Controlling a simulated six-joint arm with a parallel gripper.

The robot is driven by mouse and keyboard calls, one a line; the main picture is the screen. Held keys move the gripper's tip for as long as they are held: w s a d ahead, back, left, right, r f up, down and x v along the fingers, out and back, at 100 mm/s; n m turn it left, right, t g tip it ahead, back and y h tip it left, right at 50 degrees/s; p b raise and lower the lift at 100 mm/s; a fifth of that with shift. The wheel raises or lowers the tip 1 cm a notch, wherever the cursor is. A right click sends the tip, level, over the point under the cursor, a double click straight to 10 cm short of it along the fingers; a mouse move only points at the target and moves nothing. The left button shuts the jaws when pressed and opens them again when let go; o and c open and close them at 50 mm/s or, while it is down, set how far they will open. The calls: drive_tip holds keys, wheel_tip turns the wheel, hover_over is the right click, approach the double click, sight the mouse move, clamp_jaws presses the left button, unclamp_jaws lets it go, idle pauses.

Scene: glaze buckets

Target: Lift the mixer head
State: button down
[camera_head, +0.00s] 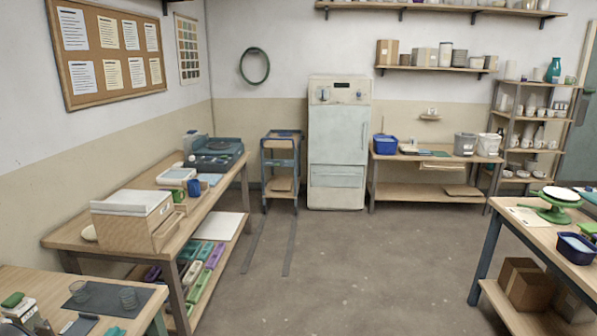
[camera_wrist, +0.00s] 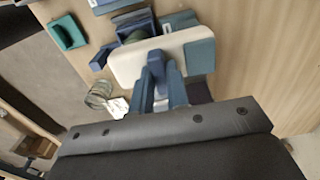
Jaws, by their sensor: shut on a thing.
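In the wrist view, a white piece with rounded corners (camera_wrist: 128,62) lies under my fingertips; it looks like the mixer head, though I cannot be sure. My gripper (camera_wrist: 161,76) is shut on a dark blue part at its near side, which may be a handle; the fingers hide most of the contact. A teal pad (camera_wrist: 201,56) sits at its right end. Dark blue and green parts show just beyond it. I cannot tell whether the white piece is raised or level. My gripper does not show in the head view.
In the wrist view, a clear glass jar (camera_wrist: 98,94) and a teal block (camera_wrist: 68,33) stand to the left on the wooden table (camera_wrist: 255,55). Bare wood lies to the right. The head view shows a bench with a wooden box (camera_head: 125,226), a white cabinet (camera_head: 338,140) and open floor.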

drive_tip(key=shift+r, duration=2.85)
drive_tip(key=c, duration=1.5)
unclamp_jaws()
wheel_tip(320, 180, up, 7)
drive_tip(key=shift+f, duration=0.1)
drive_tip(key=shift+f, duration=3.6)
drive_tip(key=shift+o, duration=0.3)
